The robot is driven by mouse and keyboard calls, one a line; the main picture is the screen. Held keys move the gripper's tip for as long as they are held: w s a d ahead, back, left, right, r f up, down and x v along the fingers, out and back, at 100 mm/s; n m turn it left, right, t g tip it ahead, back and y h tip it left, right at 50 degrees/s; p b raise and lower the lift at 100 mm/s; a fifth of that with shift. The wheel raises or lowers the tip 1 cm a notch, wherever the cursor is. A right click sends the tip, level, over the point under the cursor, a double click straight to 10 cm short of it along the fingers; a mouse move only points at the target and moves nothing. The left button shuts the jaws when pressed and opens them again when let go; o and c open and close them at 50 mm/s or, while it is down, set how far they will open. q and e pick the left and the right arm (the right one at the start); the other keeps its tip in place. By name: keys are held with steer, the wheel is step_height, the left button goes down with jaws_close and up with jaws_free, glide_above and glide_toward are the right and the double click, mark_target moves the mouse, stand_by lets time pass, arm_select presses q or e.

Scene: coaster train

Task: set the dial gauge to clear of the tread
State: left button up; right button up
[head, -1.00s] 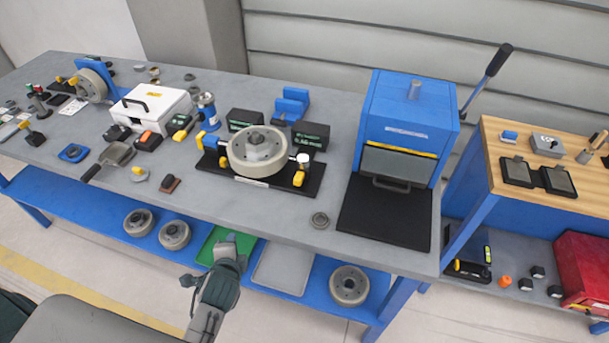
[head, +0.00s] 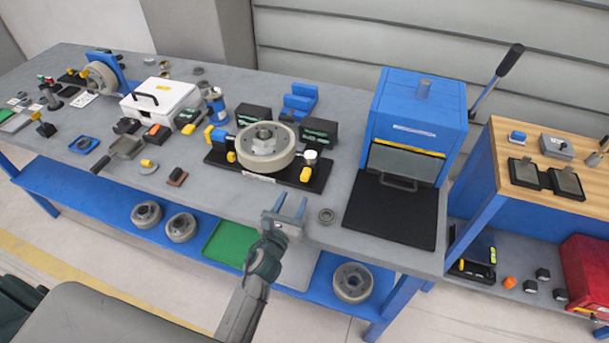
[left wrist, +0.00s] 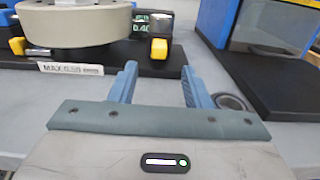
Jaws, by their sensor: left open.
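A grey wheel (head: 266,148) lies flat on a black fixture plate (head: 222,161) on the bench. At its right side stands a small upright part with a white round top (head: 310,155), which looks like the dial gauge; I cannot tell whether it touches the tread. A yellow block (head: 305,174) sits at the plate's right end and also shows in the left wrist view (left wrist: 159,48). My left gripper (head: 290,203) is open and empty, in front of the fixture by the bench's front edge. In the left wrist view its fingers (left wrist: 158,76) point toward the yellow block. My right gripper is not seen.
Dark display boxes (head: 318,132) stand behind the wheel. A grey ring (head: 326,216) lies right of my left gripper. A blue press (head: 416,125) with a black mat stands farther right. A white label (left wrist: 70,68) reads MAX 0.50 or similar.

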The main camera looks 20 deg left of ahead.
mark_target(304, 178)
arm_select(q)
steer(key=w, duration=1)
steer(key=shift+w+d, duration=0.15)
steer(key=shift+w, duration=0.1)
jaws_close()
